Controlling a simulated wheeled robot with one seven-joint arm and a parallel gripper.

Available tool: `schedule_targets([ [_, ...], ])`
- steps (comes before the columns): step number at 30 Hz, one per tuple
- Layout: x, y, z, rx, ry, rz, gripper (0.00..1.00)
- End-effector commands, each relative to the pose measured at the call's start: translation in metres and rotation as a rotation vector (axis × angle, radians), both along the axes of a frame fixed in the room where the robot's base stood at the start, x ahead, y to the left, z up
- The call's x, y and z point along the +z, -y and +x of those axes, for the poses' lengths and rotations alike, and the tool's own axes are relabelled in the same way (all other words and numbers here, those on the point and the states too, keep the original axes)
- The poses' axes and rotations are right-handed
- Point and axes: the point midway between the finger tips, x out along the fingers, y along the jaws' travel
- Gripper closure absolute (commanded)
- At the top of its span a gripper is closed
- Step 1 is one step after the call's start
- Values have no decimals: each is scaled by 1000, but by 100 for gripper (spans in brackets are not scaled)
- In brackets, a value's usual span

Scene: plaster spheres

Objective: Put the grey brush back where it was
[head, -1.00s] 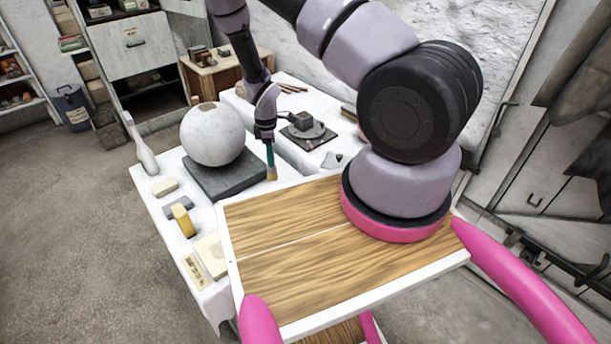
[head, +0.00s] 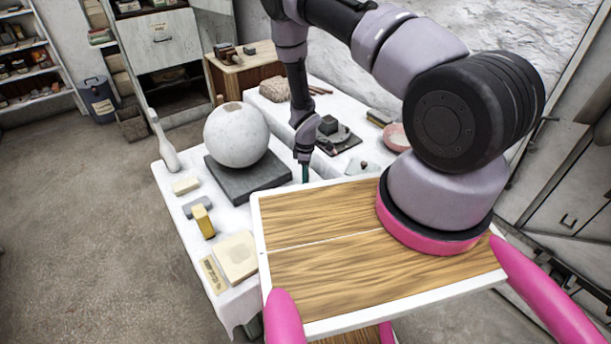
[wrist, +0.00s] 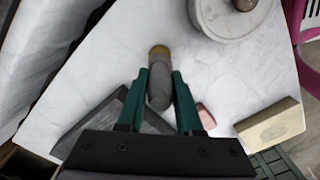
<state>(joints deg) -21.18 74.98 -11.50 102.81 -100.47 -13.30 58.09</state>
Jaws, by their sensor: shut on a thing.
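My gripper (head: 304,177) points down over the white-covered table (head: 180,219), just right of the dark slab under the plaster sphere. Its green fingers are partly hidden by my wooden deck's rim in the head view. In the wrist view my gripper (wrist: 160,85) is shut on the grey brush (wrist: 160,86). The brush has a rounded grey body and a tan end pointing away from the gripper. The brush is not seen in the head view now. I cannot tell whether it touches the table, nor which spot it came from.
The sphere (head: 237,133) rests on the dark slab (head: 247,180). A yellow-topped block (head: 203,222) and pale slab (head: 236,258) lie in front. In the wrist view are a tan block (wrist: 270,125) and round disc (wrist: 225,17).

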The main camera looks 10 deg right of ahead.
Motion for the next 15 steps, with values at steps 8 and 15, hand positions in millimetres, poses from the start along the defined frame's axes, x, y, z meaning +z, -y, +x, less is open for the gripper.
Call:
schedule_targets([
  [8,-1,0,0,1,0,0,100],
  [15,-3,0,0,1,0,0,36],
])
